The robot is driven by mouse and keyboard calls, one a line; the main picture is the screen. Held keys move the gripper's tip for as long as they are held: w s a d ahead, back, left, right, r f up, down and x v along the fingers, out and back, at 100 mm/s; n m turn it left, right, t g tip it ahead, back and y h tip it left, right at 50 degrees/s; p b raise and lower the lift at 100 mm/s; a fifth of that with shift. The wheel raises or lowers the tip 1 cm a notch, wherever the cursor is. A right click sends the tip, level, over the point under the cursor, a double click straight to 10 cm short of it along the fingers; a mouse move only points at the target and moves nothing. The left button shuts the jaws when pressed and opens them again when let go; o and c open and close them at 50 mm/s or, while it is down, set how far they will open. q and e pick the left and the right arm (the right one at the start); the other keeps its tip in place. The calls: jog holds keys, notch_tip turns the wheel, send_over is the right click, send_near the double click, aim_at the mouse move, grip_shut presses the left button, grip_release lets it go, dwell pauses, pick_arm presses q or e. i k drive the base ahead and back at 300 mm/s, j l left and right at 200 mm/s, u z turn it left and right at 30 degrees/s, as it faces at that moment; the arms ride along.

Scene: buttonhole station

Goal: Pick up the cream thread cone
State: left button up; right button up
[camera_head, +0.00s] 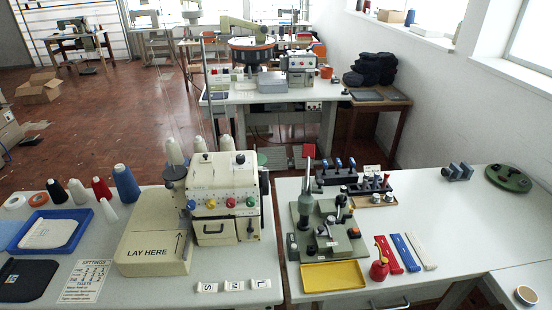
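Several thread cones stand in a row at the back of the left table: a black cone (57,191), a cream-white cone (78,192), a red cone (101,188) and a blue cone (125,184). A smaller pale cone (108,210) stands just in front of the red one. I cannot tell from colour alone which pale cone is the cream one. Neither of my grippers shows in the head view.
The right table holds a green fixture (325,230) and a yellow tray (333,276).

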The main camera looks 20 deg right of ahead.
aim_at(80, 196)
jog(key=z, duration=0.4)
jog(key=u, duration=1.2)
